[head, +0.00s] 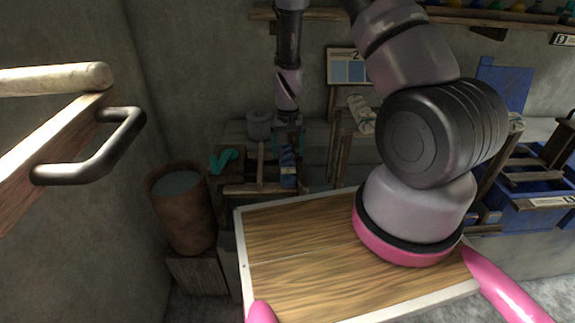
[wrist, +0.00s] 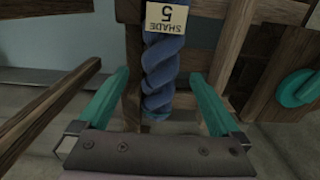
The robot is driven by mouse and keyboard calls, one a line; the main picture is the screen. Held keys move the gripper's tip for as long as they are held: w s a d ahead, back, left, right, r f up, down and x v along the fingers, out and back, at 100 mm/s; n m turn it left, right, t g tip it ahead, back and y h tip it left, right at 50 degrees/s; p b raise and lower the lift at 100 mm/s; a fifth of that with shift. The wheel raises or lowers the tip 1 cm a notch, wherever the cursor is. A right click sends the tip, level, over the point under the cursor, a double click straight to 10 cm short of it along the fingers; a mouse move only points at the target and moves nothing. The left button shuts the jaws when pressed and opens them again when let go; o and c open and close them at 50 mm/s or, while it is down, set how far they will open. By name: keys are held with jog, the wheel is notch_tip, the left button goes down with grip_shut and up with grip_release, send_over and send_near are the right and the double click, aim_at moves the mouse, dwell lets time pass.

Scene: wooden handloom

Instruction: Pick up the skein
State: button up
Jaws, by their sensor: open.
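The skein (wrist: 160,72) is a blue twisted hank with a paper tag reading SHADE 5, upside down in the wrist view. It hangs against a wooden frame. In the head view the skein (head: 288,168) shows small, on the loom's front. My gripper (wrist: 158,78) is open, with one teal finger on each side of the skein. Clear gaps show between both fingers and the skein, so neither seems to touch it. In the head view my gripper (head: 290,138) is small and dark, just above the skein.
Wooden bars (wrist: 235,60) stand close beside the right finger. A teal object (head: 222,160) lies left of the skein. A brown barrel (head: 182,210) stands at left, a wooden tabletop (head: 300,270) in front, and blue bins (head: 530,205) at right.

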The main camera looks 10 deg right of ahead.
aim_at(287, 160)
notch_tip(287, 160, down, 5)
jog(key=shift+s+a+r, duration=0.1)
grip_shut()
dwell(0.3)
